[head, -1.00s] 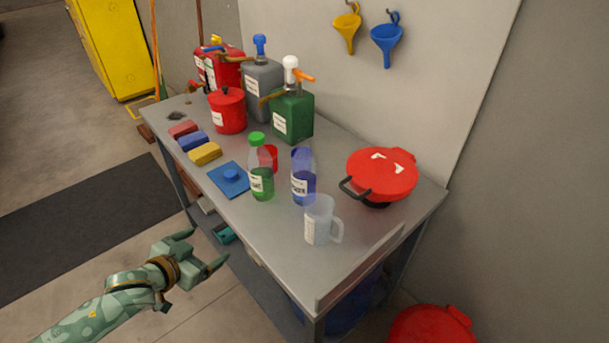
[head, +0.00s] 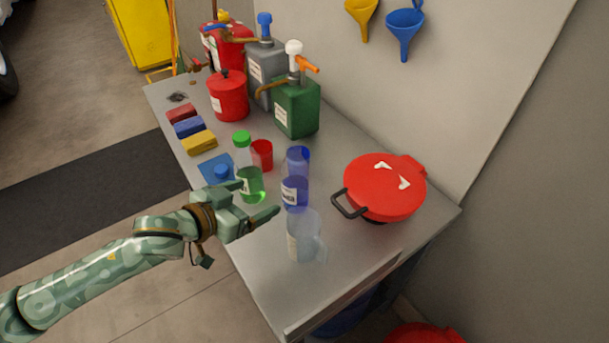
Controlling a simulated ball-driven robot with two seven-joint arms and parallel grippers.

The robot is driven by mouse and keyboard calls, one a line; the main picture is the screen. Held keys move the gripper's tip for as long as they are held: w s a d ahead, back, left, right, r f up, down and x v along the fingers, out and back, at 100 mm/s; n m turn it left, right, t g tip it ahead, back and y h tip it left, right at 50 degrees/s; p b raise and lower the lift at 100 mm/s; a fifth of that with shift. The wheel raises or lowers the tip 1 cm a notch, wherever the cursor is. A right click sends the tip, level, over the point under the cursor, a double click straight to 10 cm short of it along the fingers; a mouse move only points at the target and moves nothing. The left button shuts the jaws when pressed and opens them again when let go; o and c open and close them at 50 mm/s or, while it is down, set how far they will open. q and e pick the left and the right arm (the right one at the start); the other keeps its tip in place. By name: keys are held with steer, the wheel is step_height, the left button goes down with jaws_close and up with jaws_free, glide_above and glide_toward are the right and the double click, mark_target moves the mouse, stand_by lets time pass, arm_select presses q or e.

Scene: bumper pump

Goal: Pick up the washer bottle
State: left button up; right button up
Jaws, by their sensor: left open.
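The washer bottle (head: 295,194) looks like the clear bottle with blue liquid, a blue cap and a partly readable white label. It stands upright near the workbench's front edge. My left gripper (head: 258,199) is open and empty, its fingers pointing right toward the bottle, with a gap left between them. One finger overlaps the lower part of a green-capped bottle of green liquid (head: 250,183) in the picture; I cannot tell whether they touch. My right gripper is not in view.
A clear jug (head: 304,238) stands just in front of the washer bottle. A red cup (head: 262,154) is behind, and a red lidded pan (head: 383,187) is to the right. Canisters with pumps, including a green one (head: 296,107), stand farther back on the workbench (head: 265,273).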

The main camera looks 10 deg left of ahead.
mark_target(285, 184)
arm_select(q)
steer(key=b+x, duration=0.3)
steer(key=x, duration=0.6)
steer(key=shift+f, duration=0.2)
steer(key=shift+w+d, duration=0.15)
steer(key=shift+w, duration=0.1)
steer(key=b+x, duration=0.2)
steer(key=x, duration=0.3)
steer(key=shift+w+d+f, duration=0.15)
steer(key=shift+d, duration=0.05)
steer(key=shift+w, duration=0.1)
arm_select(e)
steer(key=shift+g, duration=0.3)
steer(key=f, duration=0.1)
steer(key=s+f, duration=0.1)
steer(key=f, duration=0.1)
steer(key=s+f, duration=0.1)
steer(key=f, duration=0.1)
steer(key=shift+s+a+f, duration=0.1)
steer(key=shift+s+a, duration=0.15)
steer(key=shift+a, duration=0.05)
arm_select(q)
steer(key=c, duration=1.3)
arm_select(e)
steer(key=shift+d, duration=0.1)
arm_select(q)
steer(key=shift+r, duration=0.25)
